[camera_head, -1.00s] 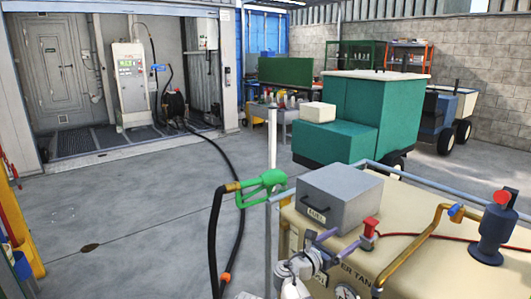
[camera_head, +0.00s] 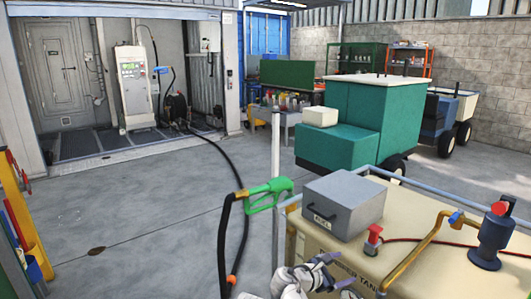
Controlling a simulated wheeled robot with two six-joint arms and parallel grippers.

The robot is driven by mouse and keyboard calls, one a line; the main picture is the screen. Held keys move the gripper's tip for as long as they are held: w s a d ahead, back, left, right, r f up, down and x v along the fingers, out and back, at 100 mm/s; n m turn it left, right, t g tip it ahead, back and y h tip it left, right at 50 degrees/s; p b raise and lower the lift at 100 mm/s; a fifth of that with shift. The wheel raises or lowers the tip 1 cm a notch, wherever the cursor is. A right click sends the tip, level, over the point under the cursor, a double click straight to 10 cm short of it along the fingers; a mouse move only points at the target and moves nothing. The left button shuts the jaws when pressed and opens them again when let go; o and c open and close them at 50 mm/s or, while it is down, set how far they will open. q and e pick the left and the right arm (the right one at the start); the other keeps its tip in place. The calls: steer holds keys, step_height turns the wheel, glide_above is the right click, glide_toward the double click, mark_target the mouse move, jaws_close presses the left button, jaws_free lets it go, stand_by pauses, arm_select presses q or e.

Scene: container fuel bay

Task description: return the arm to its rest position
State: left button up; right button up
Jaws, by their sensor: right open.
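My right gripper (camera_head: 335,272) shows at the bottom centre, in front of the near side of the beige tank (camera_head: 425,225). Its jaws are open and I see nothing between them. Part of my pale right arm (camera_head: 290,283) shows at the bottom edge. The green fuel nozzle (camera_head: 268,191) is at the tank's left rail corner, apart from my gripper, with its black hose (camera_head: 223,245) hanging down. My left gripper is out of view.
A grey box (camera_head: 343,205) sits on the tank, beside a red-capped valve (camera_head: 373,240), a bent brass pipe (camera_head: 420,250) and a blue pump (camera_head: 492,240). A metal rail (camera_head: 430,188) edges the tank. Open concrete floor (camera_head: 150,215) lies left.

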arm_select(q)
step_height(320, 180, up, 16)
steer(key=p, duration=1.4)
steer(key=shift+p, duration=0.3)
arm_select(e)
steer(key=s+a+r+m+g+y, duration=0.1)
steer(key=s+a+m+g+y, duration=0.7)
steer(key=s+a+m, duration=0.7)
steer(key=s+a+y, duration=0.1)
steer(key=s+y, duration=0.1)
steer(key=s, duration=0.2)
steer(key=shift+s+m+y, duration=0.15)
steer(key=shift+m+y, duration=0.15)
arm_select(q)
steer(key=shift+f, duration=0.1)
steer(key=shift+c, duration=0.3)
